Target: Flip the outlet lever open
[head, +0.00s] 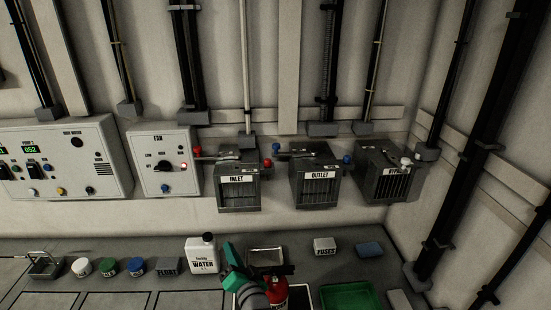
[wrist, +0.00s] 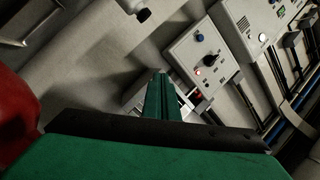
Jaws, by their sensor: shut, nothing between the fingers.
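The outlet box (head: 315,186) is a grey, slatted box labelled OUTLET on the back wall, between the inlet and bypass boxes. Lever parts lie along its top, with a blue knob (head: 347,159) at the right and another blue knob (head: 276,147) at the left. I cannot tell the lever's exact position. My green gripper (head: 230,252) is low, in front of the counter, below and left of the outlet box and apart from it. In the wrist view its fingers (wrist: 163,97) are together with nothing between them. The outlet box is not clearly seen there.
The inlet box (head: 238,190) with red knobs and bypass box (head: 391,180) flank the outlet. A fan panel (head: 163,178) is left. The counter holds a white water jug (head: 202,256), a red container (head: 277,290) beside my gripper, and a green tray (head: 350,297).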

